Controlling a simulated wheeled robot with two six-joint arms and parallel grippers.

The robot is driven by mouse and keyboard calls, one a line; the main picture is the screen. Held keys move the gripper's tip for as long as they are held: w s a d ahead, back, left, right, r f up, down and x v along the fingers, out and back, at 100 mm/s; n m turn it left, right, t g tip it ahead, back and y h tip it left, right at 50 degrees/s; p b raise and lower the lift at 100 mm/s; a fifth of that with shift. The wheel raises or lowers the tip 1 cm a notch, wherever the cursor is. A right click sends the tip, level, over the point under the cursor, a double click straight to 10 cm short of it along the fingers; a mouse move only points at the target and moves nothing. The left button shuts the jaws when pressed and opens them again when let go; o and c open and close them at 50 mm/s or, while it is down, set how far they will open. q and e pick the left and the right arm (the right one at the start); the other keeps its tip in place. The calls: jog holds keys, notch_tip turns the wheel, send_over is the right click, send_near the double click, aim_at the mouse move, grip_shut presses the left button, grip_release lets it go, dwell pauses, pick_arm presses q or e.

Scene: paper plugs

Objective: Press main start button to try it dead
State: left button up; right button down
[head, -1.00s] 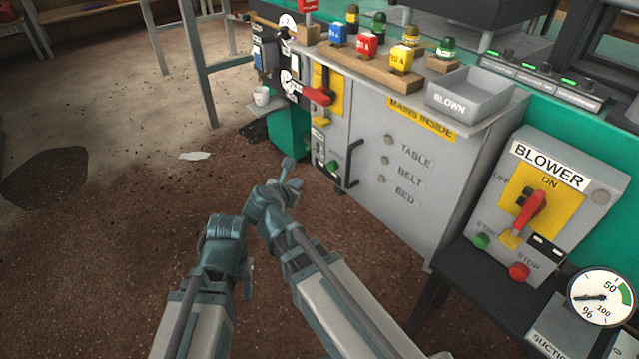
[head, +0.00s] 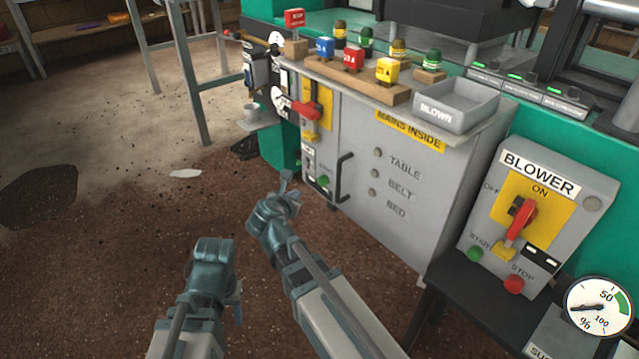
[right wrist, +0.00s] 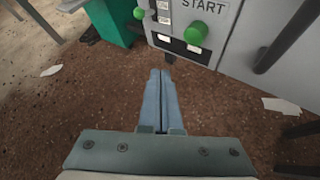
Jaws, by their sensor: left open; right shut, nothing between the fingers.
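The green start button (head: 323,181) is low on the grey mains cabinet (head: 405,215), beside a black handle. In the right wrist view the round green button (right wrist: 196,32) sits under the word START, beyond the fingertips and a little to their right. My right gripper (head: 286,180) is shut and empty, left of the button in the head view. Its two fingers also show together in the right wrist view (right wrist: 161,78), apart from the button. My left gripper (head: 238,298) is open, lower and further left, over the floor and away from the cabinet.
The black handle (head: 344,177) stands out right of the button. A red switch lever (head: 306,111) is above it. The blower box (head: 539,215) with its own start and stop buttons is at the right. A cup (head: 250,112) stands left. The brown floor is mostly open.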

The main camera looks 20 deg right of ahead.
jog(key=shift+w+d, duration=0.3)
jog(key=shift+d, duration=0.5)
jog(key=shift+w+d, duration=0.25)
jog(key=shift+d, duration=0.5)
jog(key=shift+w+d, duration=0.3)
jog(key=shift+d, duration=0.5)
jog(key=shift+d, duration=0.1)
jog(key=shift+w+d, duration=0.15)
jog(key=shift+d, duration=0.2)
jog(key=shift+w+d, duration=0.2)
jog(key=shift+d, duration=0.25)
dwell(1.2)
jog(key=shift+a, duration=0.1)
jog(key=shift+s+a, duration=0.35)
jog(key=shift+a, duration=0.4)
jog(key=shift+s+a, duration=0.3)
jog(key=shift+a, duration=0.5)
jog(key=shift+s+a, duration=0.25)
jog(key=shift+a, duration=0.55)
jog(key=shift+s+a, duration=0.3)
jog(key=shift+a, duration=0.5)
